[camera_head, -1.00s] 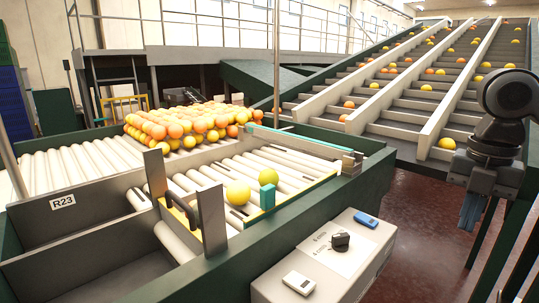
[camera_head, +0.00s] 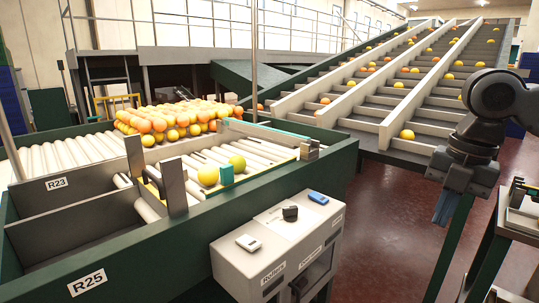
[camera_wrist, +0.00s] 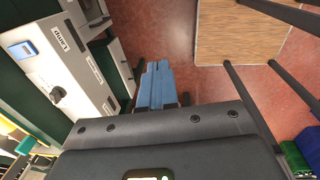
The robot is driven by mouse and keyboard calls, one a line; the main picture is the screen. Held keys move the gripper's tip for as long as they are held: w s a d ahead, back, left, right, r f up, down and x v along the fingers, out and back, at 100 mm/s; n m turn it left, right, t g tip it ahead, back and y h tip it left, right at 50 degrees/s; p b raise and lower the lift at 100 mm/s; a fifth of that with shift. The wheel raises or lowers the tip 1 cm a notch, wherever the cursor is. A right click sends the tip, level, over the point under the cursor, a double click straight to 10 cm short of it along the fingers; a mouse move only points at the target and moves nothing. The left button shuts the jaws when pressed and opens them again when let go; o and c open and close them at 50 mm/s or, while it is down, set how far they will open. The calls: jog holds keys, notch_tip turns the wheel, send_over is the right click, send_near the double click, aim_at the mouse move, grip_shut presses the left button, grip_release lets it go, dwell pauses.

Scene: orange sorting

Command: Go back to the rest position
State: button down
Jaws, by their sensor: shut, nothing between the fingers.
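My gripper (camera_head: 443,208) hangs at the right of the head view, pointing down over the red floor, to the right of the control cabinet. Its blue fingers are together with nothing between them. In the wrist view the blue fingers (camera_wrist: 157,84) show in the middle, shut and empty, above the floor. No object touches the gripper.
The control cabinet (camera_head: 228,256) stands left of my gripper, with a dark knob (camera_head: 290,212) on top. Behind it is the roller conveyor with two yellow-green fruits and a pile of oranges (camera_head: 165,119). A metal-topped stand (camera_head: 524,222) is at the right edge. Red floor lies between.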

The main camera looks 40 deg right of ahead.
jog(key=w+a+r+m+t+y, duration=0.3)
jog(key=w+a+r+m+t, duration=0.2)
jog(key=w+a+t, duration=0.6)
jog(key=w+a+r+m+t+y, duration=0.4)
jog(key=w+a+m+t, duration=0.15)
jog(key=w+a, duration=0.9)
jog(key=s+a+f+m+h, duration=0.4)
jog(key=s+f+m, duration=0.25)
jog(key=f, duration=0.25)
jog(key=s+a+f+m+h, duration=0.35)
jog(key=s+f+m, duration=0.25)
jog(key=s+f, duration=0.25)
jog(key=s+d+f+n+g, duration=0.1)
jog(key=s+f+n, duration=0.1)
jog(key=s, duration=0.9)
jog(key=s+d+f+n+g, duration=0.1)
jog(key=s+f, duration=0.3)
jog(key=s, duration=0.8)
jog(key=shift+s+d+f+n+g, duration=0.15)
jog(key=shift+s+n+g, duration=0.2)
jog(key=shift+n, duration=0.15)
